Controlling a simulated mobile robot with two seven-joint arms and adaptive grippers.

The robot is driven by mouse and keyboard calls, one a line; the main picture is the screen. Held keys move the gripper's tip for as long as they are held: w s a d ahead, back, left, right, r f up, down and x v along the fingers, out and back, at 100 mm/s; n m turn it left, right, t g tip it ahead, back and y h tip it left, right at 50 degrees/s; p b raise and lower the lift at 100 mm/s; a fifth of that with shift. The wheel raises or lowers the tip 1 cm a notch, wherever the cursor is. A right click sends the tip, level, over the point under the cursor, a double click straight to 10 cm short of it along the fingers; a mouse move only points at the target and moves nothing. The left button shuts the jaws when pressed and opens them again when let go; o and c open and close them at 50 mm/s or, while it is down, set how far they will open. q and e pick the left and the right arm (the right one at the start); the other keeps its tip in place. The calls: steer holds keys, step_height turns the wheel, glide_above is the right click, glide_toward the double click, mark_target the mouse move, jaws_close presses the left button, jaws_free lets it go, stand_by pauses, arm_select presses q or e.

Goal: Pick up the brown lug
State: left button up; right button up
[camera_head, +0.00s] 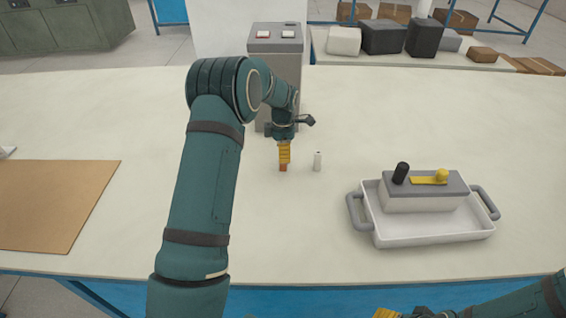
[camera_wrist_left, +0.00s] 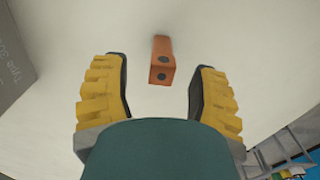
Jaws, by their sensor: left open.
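The brown lug (camera_head: 283,168) is a small orange-brown block with dark round holes, standing on the pale table. In the left wrist view the lug (camera_wrist_left: 161,60) shows between the two yellow fingers, with a gap on both sides. My left gripper (camera_head: 285,154) points down right over the lug and hides its upper part in the head view. In the wrist view the left gripper (camera_wrist_left: 157,68) is open and empty. My right gripper (camera_head: 400,313) shows only partly at the bottom edge, and its opening is hidden.
A small white cylinder (camera_head: 317,161) stands just right of the lug. A grey box with two buttons (camera_head: 275,47) stands behind. A white tray (camera_head: 430,238) at right holds a grey-topped block (camera_head: 425,200). A brown board (camera_head: 60,200) lies left. The table front centre is clear.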

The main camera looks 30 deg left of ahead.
arm_select(q)
step_height(320, 180, down, 4)
steer(key=shift+r+b, duration=0.1)
steer(key=shift+b, duration=0.25)
steer(key=shift+s, duration=0.1)
steer(key=shift+c, duration=0.4)
jaws_close()
